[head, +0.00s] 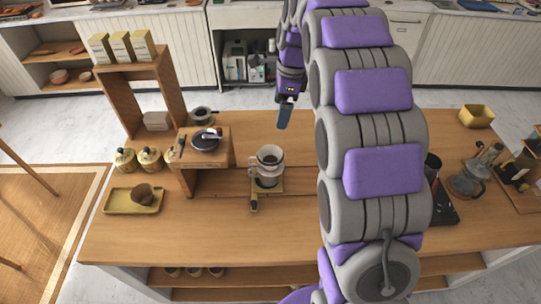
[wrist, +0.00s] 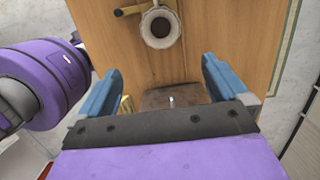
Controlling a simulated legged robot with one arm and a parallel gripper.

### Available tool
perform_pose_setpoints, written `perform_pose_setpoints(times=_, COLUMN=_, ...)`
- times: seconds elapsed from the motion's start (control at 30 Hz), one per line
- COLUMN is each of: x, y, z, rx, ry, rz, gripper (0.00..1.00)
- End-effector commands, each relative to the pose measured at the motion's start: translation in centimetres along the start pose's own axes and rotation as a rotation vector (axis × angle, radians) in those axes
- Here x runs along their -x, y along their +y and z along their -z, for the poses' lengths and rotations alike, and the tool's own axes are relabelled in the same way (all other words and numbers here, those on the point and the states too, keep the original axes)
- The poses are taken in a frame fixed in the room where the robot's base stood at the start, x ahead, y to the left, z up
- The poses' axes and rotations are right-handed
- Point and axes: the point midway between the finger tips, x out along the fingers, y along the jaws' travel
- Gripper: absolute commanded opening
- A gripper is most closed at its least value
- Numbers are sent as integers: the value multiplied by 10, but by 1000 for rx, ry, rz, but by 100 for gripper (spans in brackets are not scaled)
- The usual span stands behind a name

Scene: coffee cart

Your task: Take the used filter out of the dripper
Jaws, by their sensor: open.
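In the wrist view the dripper (wrist: 160,27) shows from above as a pale ring with a grey-dark inside, at the top centre. I cannot tell a filter apart inside it.
A small wooden stand (head: 187,180) with a dark dish is left of the dripper. A tall wooden shelf (head: 165,85) stands behind it. The front of the counter (head: 215,235) is clear.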

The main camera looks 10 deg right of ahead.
Motion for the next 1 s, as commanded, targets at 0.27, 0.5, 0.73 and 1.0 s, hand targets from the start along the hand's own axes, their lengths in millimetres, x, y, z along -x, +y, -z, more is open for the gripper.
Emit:
perform_pose_setpoints(times=0.27, x=-52, y=0, z=0, rx=1, ry=1, rz=-7, gripper=100)
perform_pose_setpoints(times=0.5, x=-98, y=0, z=0, rx=1, ry=1, rz=-4, gripper=100)
perform_pose_setpoints(times=0.73, x=-119, y=0, z=0, rx=1, ry=1, rz=-6, gripper=100)
perform_pose_setpoints(times=1.0, x=-140, y=-2, z=1, rx=1, ry=1, rz=-5, gripper=100)
